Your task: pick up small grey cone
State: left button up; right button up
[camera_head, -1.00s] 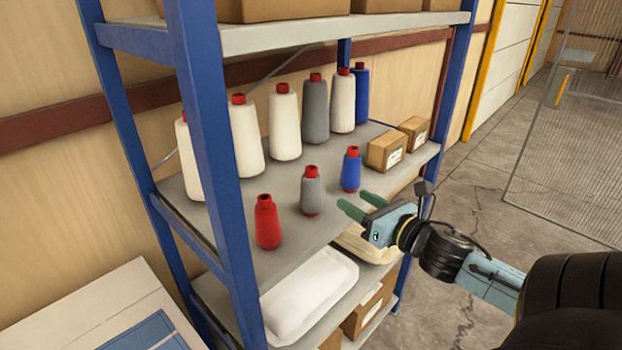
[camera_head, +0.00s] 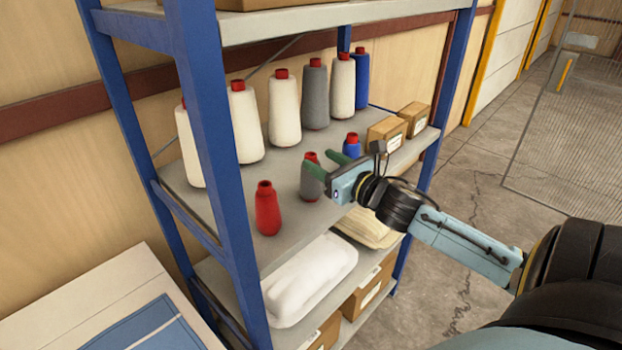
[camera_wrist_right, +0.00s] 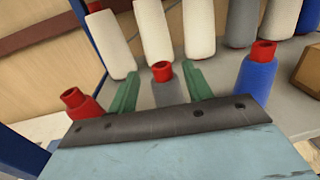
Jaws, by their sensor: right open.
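The small grey cone (camera_head: 311,182) with a red top stands upright on the middle shelf, in the front row. It also shows in the right wrist view (camera_wrist_right: 166,90), between the two green fingers, its lower part hidden by the gripper body. My right gripper (camera_head: 326,163) is open, with its fingers on either side of the grey cone. I cannot tell whether they touch it. The small red cone (camera_head: 267,210) stands to its left. The small blue cone (camera_head: 351,147) stands to its right, partly hidden behind the gripper. My left gripper is not in view.
A back row of tall cones, white (camera_head: 284,110), grey (camera_head: 315,95) and blue (camera_head: 362,80), stands behind. Small cardboard boxes (camera_head: 386,135) are at the shelf's right end. A blue post (camera_head: 212,150) rises at the front left. White bags (camera_head: 310,278) lie on the shelf below.

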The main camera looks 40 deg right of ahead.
aim_at(315, 159)
jog(key=shift+w+f+p, duration=0.2)
jog(key=shift+w+f, duration=0.05)
jog(key=shift+w, duration=0.95)
jog(key=shift+w+f+p, duration=0.15)
jog(key=shift+w+f, duration=0.05)
jog(key=shift+w, duration=0.95)
grip_shut()
